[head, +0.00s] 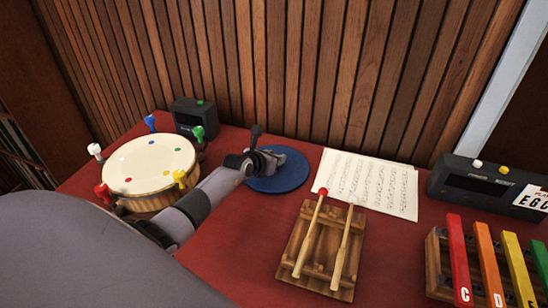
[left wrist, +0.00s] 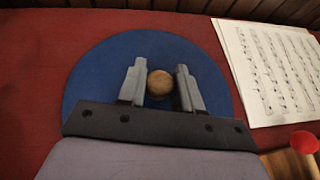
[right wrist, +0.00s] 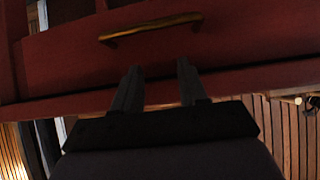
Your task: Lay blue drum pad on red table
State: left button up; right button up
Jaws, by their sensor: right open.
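The blue drum pad (head: 290,181) is a flat round disc with a wooden knob (left wrist: 160,85) at its middle. It appears flat at the red table's (head: 245,235) surface, between the drum and the sheet music; I cannot tell if a small gap is under it. My left gripper (head: 268,157) is over the pad. In the left wrist view (left wrist: 160,82) its fingers are on either side of the knob and appear closed on it. My right gripper (right wrist: 160,82) is open and empty, in front of a red drawer front with a brass handle (right wrist: 150,28).
A cream drum (head: 150,170) with coloured pegs stands left of my arm. Sheet music (head: 370,182) lies right of the pad. A slatted wall (head: 300,70) rises behind.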

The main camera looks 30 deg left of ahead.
pick_arm(q)
jog(key=o, duration=0.4)
jog(key=shift+r, duration=0.1)
jog(key=shift+s, duration=0.15)
jog(key=shift+v, duration=5.9)
